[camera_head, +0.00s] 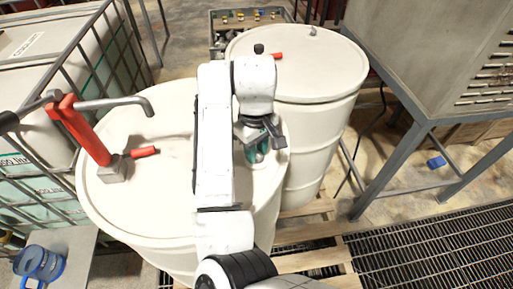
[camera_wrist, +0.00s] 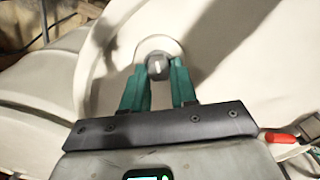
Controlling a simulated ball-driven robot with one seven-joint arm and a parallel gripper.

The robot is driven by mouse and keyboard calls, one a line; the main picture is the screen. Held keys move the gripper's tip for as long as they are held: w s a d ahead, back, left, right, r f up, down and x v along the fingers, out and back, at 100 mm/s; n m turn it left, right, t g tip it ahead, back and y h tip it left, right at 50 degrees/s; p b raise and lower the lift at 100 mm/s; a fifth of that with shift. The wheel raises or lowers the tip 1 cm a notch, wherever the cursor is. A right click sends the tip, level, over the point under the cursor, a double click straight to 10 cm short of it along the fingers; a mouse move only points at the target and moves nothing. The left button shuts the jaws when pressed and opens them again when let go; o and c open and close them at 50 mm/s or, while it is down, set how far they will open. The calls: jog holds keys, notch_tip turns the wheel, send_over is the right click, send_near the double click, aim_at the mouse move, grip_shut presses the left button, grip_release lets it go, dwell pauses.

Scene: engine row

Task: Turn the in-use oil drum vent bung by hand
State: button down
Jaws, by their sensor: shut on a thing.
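The in-use oil drum (camera_head: 150,205) is the white drum with the red hand pump (camera_head: 85,135) on its lid. The vent bung (camera_wrist: 157,66) is a small dark grey cap with a light mark on top, in a round pale recess in the lid in the wrist view. My gripper (camera_wrist: 159,80) has teal fingers shut on the bung, one on each side. In the head view my gripper (camera_head: 257,152) is low over the right side of this drum's lid, and the bung is hidden behind it and my arm.
A second white drum (camera_head: 315,70) stands behind, with a black cap (camera_head: 259,48) and red handle on top. A caged tank (camera_head: 60,60) is at left, a metal-legged cabinet (camera_head: 440,60) at right.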

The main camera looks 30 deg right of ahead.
jog(key=n, duration=0.7)
jog(key=shift+s+a+f, duration=0.15)
jog(key=n, duration=0.6)
jog(key=shift+s+n, duration=0.1)
jog(key=shift+n, duration=0.3)
jog(key=n, duration=0.6)
jog(key=shift+s, duration=0.15)
jog(key=n, duration=0.6)
jog(key=shift+s, duration=0.1)
jog(key=shift+n, duration=0.4)
jog(key=c, duration=0.9)
grip_release()
